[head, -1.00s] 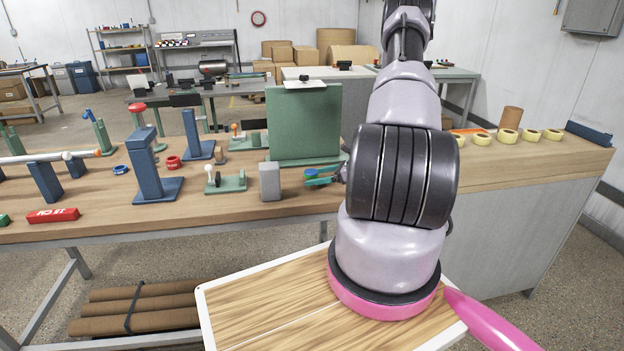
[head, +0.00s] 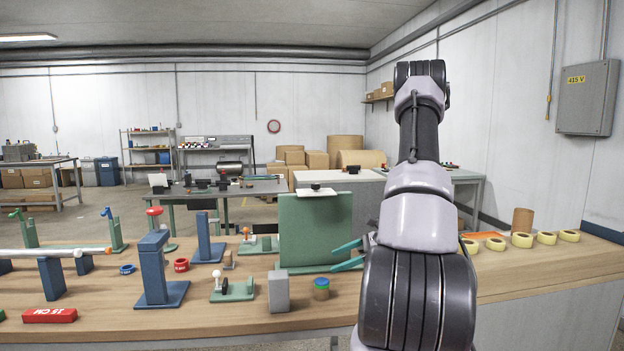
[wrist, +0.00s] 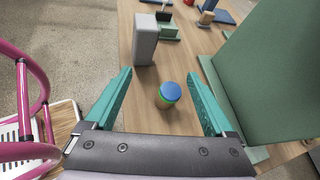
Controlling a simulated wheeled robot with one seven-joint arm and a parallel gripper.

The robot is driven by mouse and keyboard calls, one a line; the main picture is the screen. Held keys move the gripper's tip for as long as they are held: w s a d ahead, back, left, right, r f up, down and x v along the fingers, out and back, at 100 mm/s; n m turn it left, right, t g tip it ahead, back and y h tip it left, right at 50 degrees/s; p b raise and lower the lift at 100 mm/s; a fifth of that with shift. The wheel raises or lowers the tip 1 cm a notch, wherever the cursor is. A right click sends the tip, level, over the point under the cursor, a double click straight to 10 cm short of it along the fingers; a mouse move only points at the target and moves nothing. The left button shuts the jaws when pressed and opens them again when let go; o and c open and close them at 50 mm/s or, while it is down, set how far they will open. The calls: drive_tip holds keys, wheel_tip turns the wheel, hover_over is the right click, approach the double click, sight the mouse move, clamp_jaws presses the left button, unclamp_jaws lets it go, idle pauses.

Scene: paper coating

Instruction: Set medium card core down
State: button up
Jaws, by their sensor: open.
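A small round core with a blue top and a yellowish-green side (head: 321,288) stands upright on the wooden bench, in front of the green upright panel. I take it to be the medium card core, though its name is not readable. My gripper (head: 347,255) is open, with teal fingers, up and to the right of the core in the head view. In the wrist view the core (wrist: 167,97) appears between the spread fingers (wrist: 159,74), with clear space on both sides and neither finger touching it.
A grey block (head: 278,290) stands left of the core. The green panel (head: 315,230) rises close behind. A blue stand (head: 154,270) and green fixture (head: 233,289) are farther left. A brown cylinder (head: 522,221) and several yellow rolls (head: 522,240) sit at right.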

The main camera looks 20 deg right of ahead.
drive_tip(key=s+a+r+n+g+h, duration=0.25)
drive_tip(key=a+r+n, duration=0.4)
drive_tip(key=r, duration=0.35)
drive_tip(key=s+a+r+n+g+h, duration=0.1)
drive_tip(key=s+a+r+n+g, duration=0.1)
drive_tip(key=s+a+r+n, duration=0.45)
drive_tip(key=s+a+r+n+t+h, duration=0.2)
drive_tip(key=s+r+n, duration=0.1)
drive_tip(key=s+r, duration=0.2)
drive_tip(key=s+a+r+n+t+h, duration=0.2)
drive_tip(key=s+a+r, duration=0.1)
drive_tip(key=r, duration=0.6)
drive_tip(key=shift+s+a+r+n+h, duration=0.3)
drive_tip(key=shift+s+a+n+h, duration=0.1)
drive_tip(key=shift+s, duration=0.5)
drive_tip(key=shift+t, duration=0.25)
